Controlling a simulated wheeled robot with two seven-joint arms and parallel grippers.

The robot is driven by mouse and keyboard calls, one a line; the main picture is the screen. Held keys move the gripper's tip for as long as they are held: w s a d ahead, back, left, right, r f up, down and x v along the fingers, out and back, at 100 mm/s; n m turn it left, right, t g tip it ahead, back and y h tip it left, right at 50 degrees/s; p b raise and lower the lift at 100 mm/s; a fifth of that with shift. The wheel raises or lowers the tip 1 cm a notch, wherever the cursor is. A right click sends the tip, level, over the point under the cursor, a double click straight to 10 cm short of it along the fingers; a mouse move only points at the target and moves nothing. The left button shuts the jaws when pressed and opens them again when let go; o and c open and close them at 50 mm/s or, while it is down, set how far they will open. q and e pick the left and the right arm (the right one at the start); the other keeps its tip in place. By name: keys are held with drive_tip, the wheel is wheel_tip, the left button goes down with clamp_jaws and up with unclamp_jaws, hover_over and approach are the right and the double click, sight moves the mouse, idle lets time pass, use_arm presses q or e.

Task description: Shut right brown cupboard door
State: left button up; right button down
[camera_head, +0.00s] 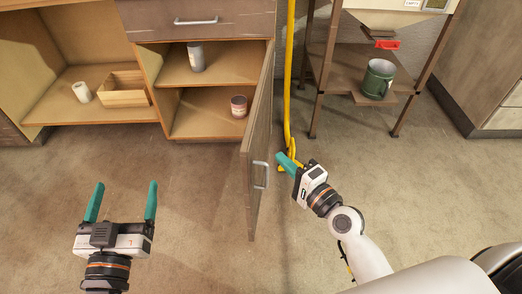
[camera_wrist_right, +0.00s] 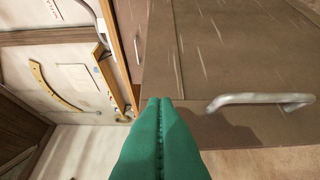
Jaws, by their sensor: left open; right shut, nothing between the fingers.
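The right brown cupboard door (camera_head: 258,150) stands wide open, hinged at the right side of the cupboard and pointing out into the room. Its metal handle (camera_head: 260,175) is on the face turned to the right. My right gripper (camera_head: 279,158) is shut and empty, just to the right of the door near the handle. In the right wrist view its green fingers (camera_wrist_right: 158,105) are together, with the door (camera_wrist_right: 240,55) and the handle (camera_wrist_right: 260,102) to their right. I cannot tell whether they touch the door. My left gripper (camera_head: 122,205) is open and empty, left of the door.
The open cupboard (camera_head: 205,133) holds a grey bottle (camera_head: 196,57) and a small jar (camera_head: 239,106). A wooden box (camera_head: 123,90) and white cup (camera_head: 81,92) stand in the left compartment. A yellow pipe (camera_head: 288,80) and a stand with a green mug (camera_head: 377,79) are right of the door.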

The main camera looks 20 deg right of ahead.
sight(251, 143)
drive_tip(key=w+a, duration=0.3)
drive_tip(key=shift+w+a, duration=0.3)
drive_tip(key=shift+w, duration=0.1)
drive_tip(key=shift+w+a, duration=0.25)
drive_tip(key=shift+a, duration=0.2)
